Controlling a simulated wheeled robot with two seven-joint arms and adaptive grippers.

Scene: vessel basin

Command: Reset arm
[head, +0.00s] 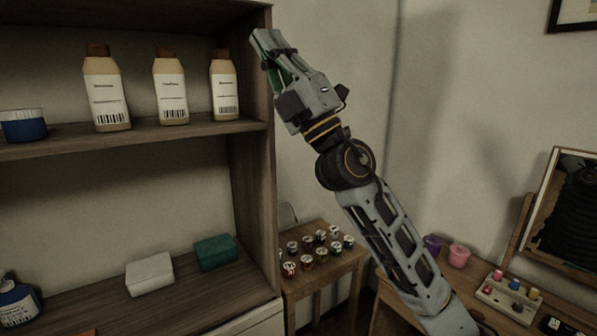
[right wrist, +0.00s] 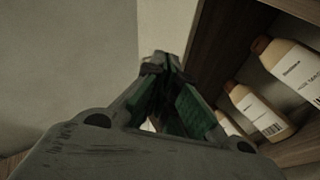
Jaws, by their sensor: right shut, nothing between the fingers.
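My right arm reaches up from the lower right in the head view. My right gripper (head: 264,45) is at the upper middle, in front of the right side of the wooden shelf. It is shut and empty. In the right wrist view its green-padded fingers (right wrist: 160,62) come together at the tips, with nothing held between them. The bottles on the shelf stand to the right of the fingers there, apart from them. My left gripper is in neither view.
The shelf (head: 257,190) holds three tan bottles (head: 172,97), a blue tub (head: 22,126), a white box (head: 149,274), a green box (head: 215,252) and a blue bottle (head: 16,303). A small table (head: 320,275) bears several paint jars. Pink (head: 458,256) and purple cups stand at right.

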